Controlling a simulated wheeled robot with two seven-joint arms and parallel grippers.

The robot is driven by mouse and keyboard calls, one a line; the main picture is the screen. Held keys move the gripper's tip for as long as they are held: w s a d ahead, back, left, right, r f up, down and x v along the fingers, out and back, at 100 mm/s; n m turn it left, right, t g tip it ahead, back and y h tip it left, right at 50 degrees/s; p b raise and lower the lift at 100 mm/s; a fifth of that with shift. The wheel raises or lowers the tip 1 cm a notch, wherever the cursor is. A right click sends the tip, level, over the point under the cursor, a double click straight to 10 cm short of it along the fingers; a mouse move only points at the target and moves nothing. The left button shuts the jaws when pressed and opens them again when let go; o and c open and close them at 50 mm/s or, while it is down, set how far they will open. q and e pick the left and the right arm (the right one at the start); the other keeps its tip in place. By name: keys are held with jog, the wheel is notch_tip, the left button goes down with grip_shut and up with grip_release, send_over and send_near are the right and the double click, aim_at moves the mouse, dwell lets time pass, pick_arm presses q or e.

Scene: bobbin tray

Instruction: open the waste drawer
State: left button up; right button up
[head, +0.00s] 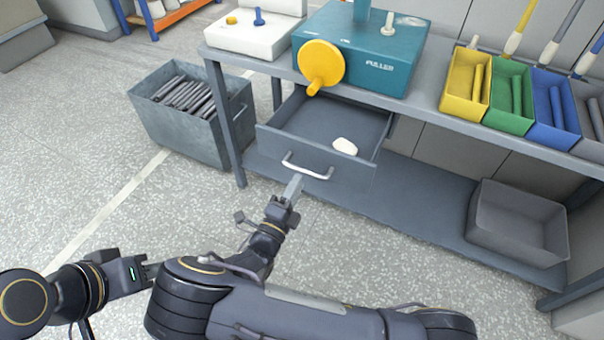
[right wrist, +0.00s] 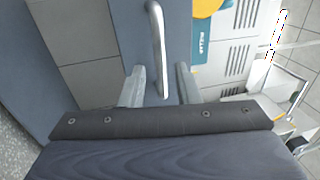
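The grey waste drawer (head: 350,176) stands pulled out from under the bench, its inside visible, with a small white lump (head: 344,146) in it. Its silver bar handle (head: 308,172) is on the front face. My right gripper (head: 295,180) is at the handle's left part. In the right wrist view the handle (right wrist: 158,50) reaches between the two fingers (right wrist: 161,84), with a gap showing on each side, so the gripper is open. My left gripper (head: 150,271) is low at the left, far from the drawer and partly hidden behind my right arm.
A metal bin (head: 180,135) of dark strips stands left of the drawer. A teal puller machine (head: 385,60) with a yellow crank (head: 321,66) sits above on the bench. A grey tub (head: 515,222) is on the lower shelf. Floor before the drawer is clear apart from my arms.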

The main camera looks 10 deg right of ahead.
jog(key=v, duration=0.2)
jog(key=shift+s+a, duration=0.2)
jog(key=shift+s, duration=0.15)
